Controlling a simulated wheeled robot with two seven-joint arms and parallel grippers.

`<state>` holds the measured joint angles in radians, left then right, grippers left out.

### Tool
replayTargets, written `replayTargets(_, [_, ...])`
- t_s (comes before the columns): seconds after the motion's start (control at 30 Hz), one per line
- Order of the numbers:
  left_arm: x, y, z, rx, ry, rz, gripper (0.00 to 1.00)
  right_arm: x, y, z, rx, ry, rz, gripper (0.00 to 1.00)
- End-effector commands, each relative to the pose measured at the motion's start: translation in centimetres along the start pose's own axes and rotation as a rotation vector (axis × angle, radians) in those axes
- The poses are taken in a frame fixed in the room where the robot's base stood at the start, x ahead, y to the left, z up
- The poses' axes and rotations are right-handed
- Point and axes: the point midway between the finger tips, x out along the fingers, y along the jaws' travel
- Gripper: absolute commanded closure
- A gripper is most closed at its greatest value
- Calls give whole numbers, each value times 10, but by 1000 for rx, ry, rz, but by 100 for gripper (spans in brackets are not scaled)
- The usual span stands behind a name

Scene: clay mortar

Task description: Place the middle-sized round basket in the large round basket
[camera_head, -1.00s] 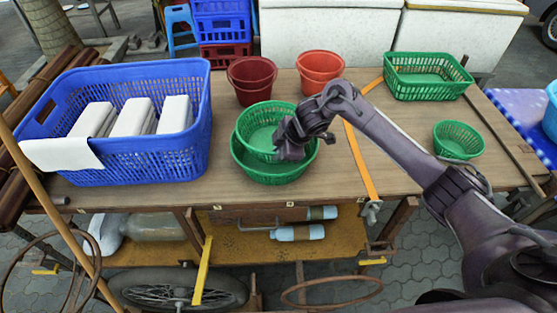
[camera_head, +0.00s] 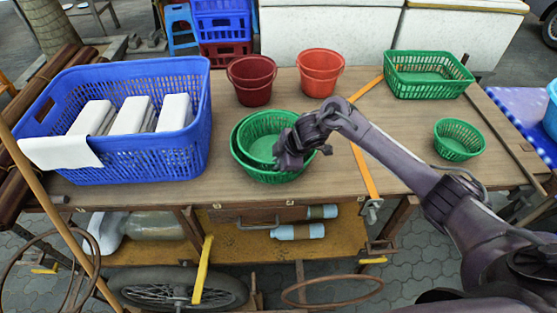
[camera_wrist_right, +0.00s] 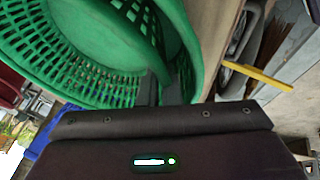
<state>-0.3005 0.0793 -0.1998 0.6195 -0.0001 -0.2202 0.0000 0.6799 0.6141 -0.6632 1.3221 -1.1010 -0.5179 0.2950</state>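The middle-sized round green basket (camera_head: 262,125) sits at least partly inside the large round green basket (camera_head: 235,153), whose rim shows at its left. It stands off-centre to the right. My right gripper (camera_head: 287,160) is at the right front side of the middle-sized basket. In the right wrist view the fingers (camera_wrist_right: 160,92) reach the wall of the middle-sized basket (camera_wrist_right: 75,45) and appear shut on it. The curved green wall of the large basket (camera_wrist_right: 205,45) is just beyond. Whether the bases touch is hidden. My left gripper is not in view.
A small green round basket (camera_head: 458,140) and a green rectangular basket (camera_head: 428,77) stand at the right. Dark red (camera_head: 252,82) and orange-red (camera_head: 320,73) buckets stand behind. A large blue basket (camera_head: 150,157) holding white blocks is at the left. The wooden tabletop (camera_head: 395,135) has free room right of centre.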

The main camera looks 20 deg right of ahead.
Motion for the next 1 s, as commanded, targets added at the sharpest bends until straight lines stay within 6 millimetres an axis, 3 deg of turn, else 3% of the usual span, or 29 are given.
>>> replayTargets(0.03, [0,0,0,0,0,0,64,-1,0,-1,0,1,1,100])
replayTargets(0.2, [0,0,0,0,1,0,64,0,0,0,0,1,1,74])
replayTargets(0.57, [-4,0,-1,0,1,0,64,-6,2,-3,-1,1,2,74])
replayTargets(0.73, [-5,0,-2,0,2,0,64,-30,5,-4,-3,1,5,74])
replayTargets(1.0, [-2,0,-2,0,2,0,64,-91,5,-4,-3,0,6,74])
